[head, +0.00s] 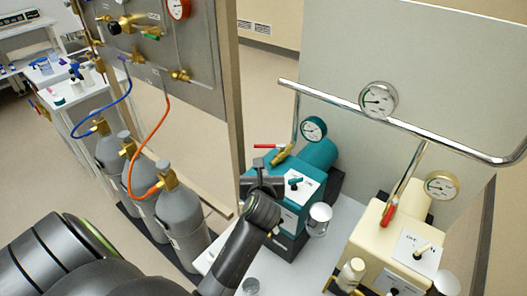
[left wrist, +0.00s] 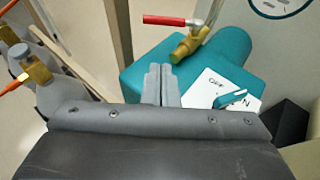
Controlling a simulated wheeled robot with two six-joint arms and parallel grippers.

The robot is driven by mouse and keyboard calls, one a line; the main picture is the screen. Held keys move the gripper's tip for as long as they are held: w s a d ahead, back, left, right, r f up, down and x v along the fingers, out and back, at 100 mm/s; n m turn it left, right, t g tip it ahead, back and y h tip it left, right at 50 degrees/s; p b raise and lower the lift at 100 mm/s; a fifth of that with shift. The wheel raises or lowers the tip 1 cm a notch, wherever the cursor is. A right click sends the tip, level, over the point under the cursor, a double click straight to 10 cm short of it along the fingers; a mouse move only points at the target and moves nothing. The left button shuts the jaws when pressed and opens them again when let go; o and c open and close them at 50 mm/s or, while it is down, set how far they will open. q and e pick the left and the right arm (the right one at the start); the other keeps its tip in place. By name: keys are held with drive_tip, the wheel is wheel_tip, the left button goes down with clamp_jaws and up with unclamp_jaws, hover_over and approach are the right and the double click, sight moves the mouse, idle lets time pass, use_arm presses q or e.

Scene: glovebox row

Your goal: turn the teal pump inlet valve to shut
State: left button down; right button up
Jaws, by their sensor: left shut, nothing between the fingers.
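The teal pump (head: 286,190) stands on the light bench, and its body also shows in the left wrist view (left wrist: 145,78). Its inlet valve has a brass body (left wrist: 188,45) and a red lever (left wrist: 168,21). In the head view the red lever (head: 266,146) points left, at an angle to the brass body and the pipe. My left gripper (head: 262,170) is shut and empty above the pump. In the left wrist view its fingertips (left wrist: 160,70) are just below the valve, apart from the lever. My right gripper is in neither view.
A cream pump (head: 385,235) with its own red-levered valve (head: 390,207) stands to the right. A chrome rail (head: 420,130) crosses behind the pumps. Grey gas cylinders (head: 183,215) stand to the left. A teal switch (head: 294,183) sits on the pump's white label.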

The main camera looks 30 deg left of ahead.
sight(269, 146)
use_arm(q)
drive_tip(key=x, duration=0.6)
drive_tip(key=shift+a, duration=0.1)
drive_tip(key=shift+w+a+r+p, duration=0.1)
drive_tip(key=shift+w+a+p, duration=0.4)
drive_tip(key=shift+w, duration=0.5)
drive_tip(key=shift+w+a+r+p, duration=0.1)
drive_tip(key=shift+w+a+p, duration=0.15)
drive_tip(key=shift+w+a, duration=0.6)
drive_tip(key=shift+w+d, duration=0.1)
drive_tip(key=shift+d, duration=0.05)
